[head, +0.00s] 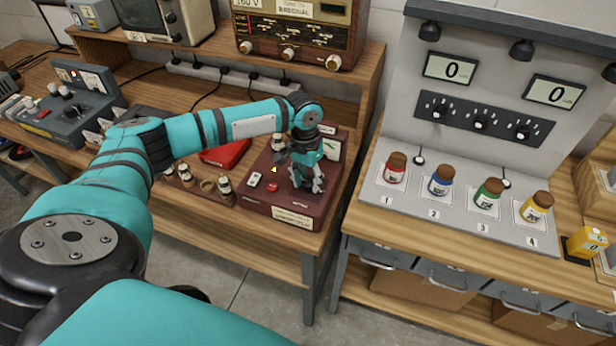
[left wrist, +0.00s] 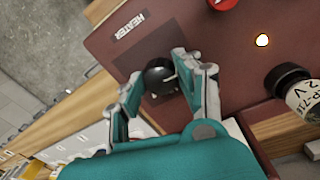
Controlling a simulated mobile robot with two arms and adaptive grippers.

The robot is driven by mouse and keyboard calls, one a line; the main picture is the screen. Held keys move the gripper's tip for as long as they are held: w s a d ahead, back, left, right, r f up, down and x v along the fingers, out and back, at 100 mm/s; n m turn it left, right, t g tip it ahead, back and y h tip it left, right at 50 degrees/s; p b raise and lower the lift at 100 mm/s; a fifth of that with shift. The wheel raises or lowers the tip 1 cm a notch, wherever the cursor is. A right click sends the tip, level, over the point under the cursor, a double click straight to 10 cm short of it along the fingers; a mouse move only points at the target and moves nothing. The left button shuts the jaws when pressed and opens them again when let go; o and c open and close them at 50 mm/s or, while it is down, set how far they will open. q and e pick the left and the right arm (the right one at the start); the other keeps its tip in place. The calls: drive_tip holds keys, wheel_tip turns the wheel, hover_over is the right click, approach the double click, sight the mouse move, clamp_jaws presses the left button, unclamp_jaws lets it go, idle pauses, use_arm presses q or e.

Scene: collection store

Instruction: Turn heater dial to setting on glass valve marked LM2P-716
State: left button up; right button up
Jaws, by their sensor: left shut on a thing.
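A maroon valve tester (head: 285,212) stands on the wooden bench in the head view. My left gripper (head: 308,188) reaches down onto its panel. In the left wrist view the gripper (left wrist: 158,66) has its two fingers on opposite sides of a round black dial (left wrist: 160,78) with a pale pointer mark, beside the HEATER label (left wrist: 130,24). The fingers are closed on the dial. A glass valve (left wrist: 303,92) with a black part shows at the right edge of the wrist view; its label reads partly "P-716" and "2 V". In the head view the gripper hides the dial. My right gripper is out of view.
A lit lamp (left wrist: 262,40) and a red part (left wrist: 222,3) are on the panel near the dial. Several small valves stand on a brown tray (head: 206,190) left of the tester. A red case (head: 225,151) lies behind. A grey stand with coloured bottles (head: 440,182) is right, across a gap.

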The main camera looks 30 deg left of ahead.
sight(307, 179)
use_arm(q)
drive_tip(key=m+p, duration=0.2)
drive_tip(key=m, duration=0.1)
drive_tip(key=shift+r, duration=0.2)
drive_tip(key=shift+f+m+p, duration=0.1)
drive_tip(key=shift+m+p, duration=0.7)
drive_tip(key=shift+m, duration=0.4)
drive_tip(key=shift+w+m+p, duration=0.1)
drive_tip(key=shift+m+p, duration=0.3)
drive_tip(key=shift+m, duration=0.7)
drive_tip(key=shift+a, duration=0.1)
drive_tip(key=o, duration=1.1)
drive_tip(key=shift+f, duration=0.1)
drive_tip(key=shift+o, duration=0.2)
wheel_tip(307, 179, up, 12)
drive_tip(key=shift+w+a, duration=0.25)
